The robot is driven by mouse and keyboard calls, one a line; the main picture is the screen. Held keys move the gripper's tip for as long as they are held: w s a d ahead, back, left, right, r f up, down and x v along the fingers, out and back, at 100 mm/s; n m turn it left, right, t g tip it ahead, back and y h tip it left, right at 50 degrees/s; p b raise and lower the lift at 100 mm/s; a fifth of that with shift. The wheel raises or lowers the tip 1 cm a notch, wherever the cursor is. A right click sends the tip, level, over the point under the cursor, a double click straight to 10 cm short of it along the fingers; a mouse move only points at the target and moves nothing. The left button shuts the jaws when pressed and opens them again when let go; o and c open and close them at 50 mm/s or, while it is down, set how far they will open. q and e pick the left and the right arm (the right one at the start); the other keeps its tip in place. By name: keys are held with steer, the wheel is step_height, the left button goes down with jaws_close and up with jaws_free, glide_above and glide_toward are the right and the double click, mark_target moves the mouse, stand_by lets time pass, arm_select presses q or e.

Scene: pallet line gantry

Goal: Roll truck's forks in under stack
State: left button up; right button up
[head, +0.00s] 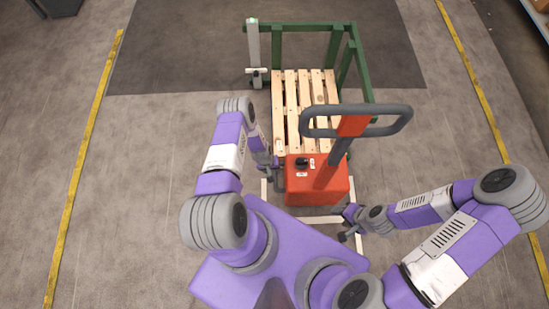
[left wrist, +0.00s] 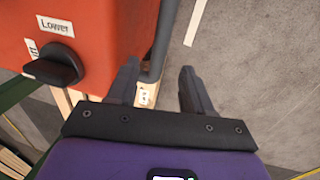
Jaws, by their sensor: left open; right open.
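The orange pallet truck (head: 317,187) stands in front of me, its grey loop handle (head: 400,120) rising to the upper right. The wooden pallet stack (head: 304,88) lies just beyond the truck body. The forks are not visible, so their place relative to the stack cannot be told. My left gripper (head: 272,164) is open at the truck's left side. In the left wrist view its fingers (left wrist: 160,88) are apart, with a grey side bar (left wrist: 163,38) of the truck near the gap. My right gripper (head: 347,226) is open, low near the truck's right near corner.
A green frame (head: 361,70) encloses the stack at the back and right, with a grey post (head: 253,47) at left. White floor lines (head: 359,240) surround the truck. Yellow lines (head: 82,165) run along both sides. A black knob (left wrist: 56,65) sits beneath a "Lower" label.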

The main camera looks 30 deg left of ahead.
mark_target(275, 174)
arm_select(q)
steer(key=f+b, duration=0.1)
steer(key=f, duration=0.1)
steer(key=f+b, duration=0.1)
steer(key=f, duration=0.1)
steer(key=d+f+b, duration=0.1)
steer(key=f, duration=0.2)
steer(key=shift+w, duration=0.4)
jaws_close()
